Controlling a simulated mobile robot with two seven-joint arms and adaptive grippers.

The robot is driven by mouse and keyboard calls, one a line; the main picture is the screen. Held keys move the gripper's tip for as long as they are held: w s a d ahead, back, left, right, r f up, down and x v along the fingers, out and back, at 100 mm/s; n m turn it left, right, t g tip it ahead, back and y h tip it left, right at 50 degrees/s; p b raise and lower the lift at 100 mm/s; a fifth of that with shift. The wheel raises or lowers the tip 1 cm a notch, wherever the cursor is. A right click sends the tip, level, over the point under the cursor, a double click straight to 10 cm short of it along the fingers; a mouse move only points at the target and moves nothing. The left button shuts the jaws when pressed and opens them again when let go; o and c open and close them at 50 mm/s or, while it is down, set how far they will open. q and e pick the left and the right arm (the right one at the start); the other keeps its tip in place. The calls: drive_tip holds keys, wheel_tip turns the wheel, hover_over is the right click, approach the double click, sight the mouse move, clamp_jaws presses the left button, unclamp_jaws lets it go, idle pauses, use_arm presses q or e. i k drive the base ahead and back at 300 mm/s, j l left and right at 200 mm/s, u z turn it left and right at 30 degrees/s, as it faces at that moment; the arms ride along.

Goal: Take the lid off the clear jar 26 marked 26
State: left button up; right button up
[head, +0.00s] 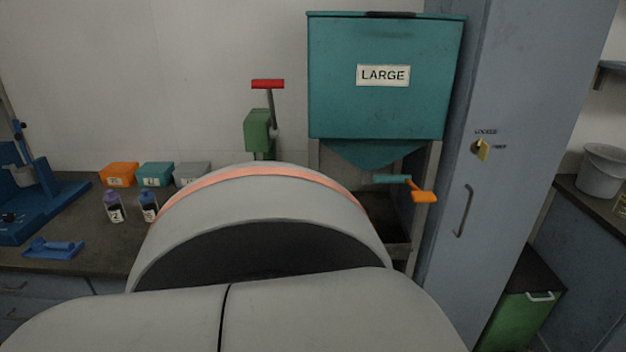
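I cannot see a clear jar marked 26 or its lid in the head view. Neither of my grippers shows. A large pale grey rounded body with an orange band, which looks like part of my own arm, fills the lower middle and hides much of the counter behind it.
Two small labelled bottles, one purple-topped (115,208) and one blue (149,207), stand on the counter (85,258). Behind are orange (119,174), teal (155,175) and grey (191,174) boxes. A teal hopper marked LARGE (385,110) and a grey cabinet (500,190) stand right.

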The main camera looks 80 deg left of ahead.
sight(150, 210)
drive_tip(key=k+u, duration=0.1)
drive_tip(key=u, duration=0.9)
drive_tip(key=k+j+u, duration=0.1)
drive_tip(key=u, duration=0.4)
drive_tip(key=k+j+u, duration=0.2)
drive_tip(key=u, duration=0.25)
drive_tip(key=k+j+u, duration=0.1)
drive_tip(key=j+u, duration=0.3)
drive_tip(key=k+j+u, duration=0.1)
drive_tip(key=j, duration=0.4)
drive_tip(key=k+j+u, duration=0.1)
drive_tip(key=j, duration=0.4)
drive_tip(key=k+j+u, duration=0.1)
drive_tip(key=j, duration=0.4)
drive_tip(key=l, duration=0.65)
